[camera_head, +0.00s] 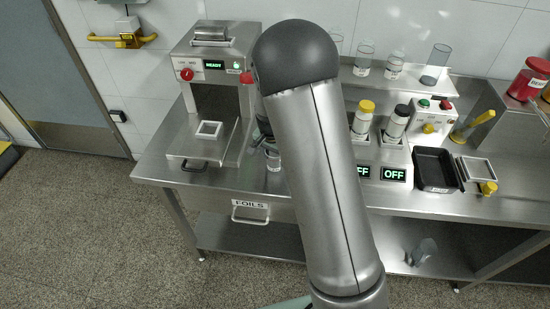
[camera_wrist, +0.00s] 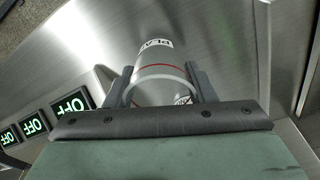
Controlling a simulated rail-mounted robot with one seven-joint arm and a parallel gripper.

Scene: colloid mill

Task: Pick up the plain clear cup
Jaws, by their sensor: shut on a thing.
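In the wrist view, a clear cup (camera_wrist: 163,68) with a red line around it and a white label, partly readable as "PLA", sits between the two fingers of my gripper (camera_wrist: 162,84). The gripper is shut on it, one finger on each side. Brushed steel lies behind the cup; I cannot tell whether its base touches a surface.
Lit OFF displays (camera_wrist: 71,104) are left of the cup in the wrist view. In the head view, a machine reading READY (camera_head: 214,65) stands left. Yellow-capped (camera_head: 363,118) and black-capped (camera_head: 398,121) bottles, a black tray (camera_head: 435,169) and shelf cups (camera_head: 394,66) stand right.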

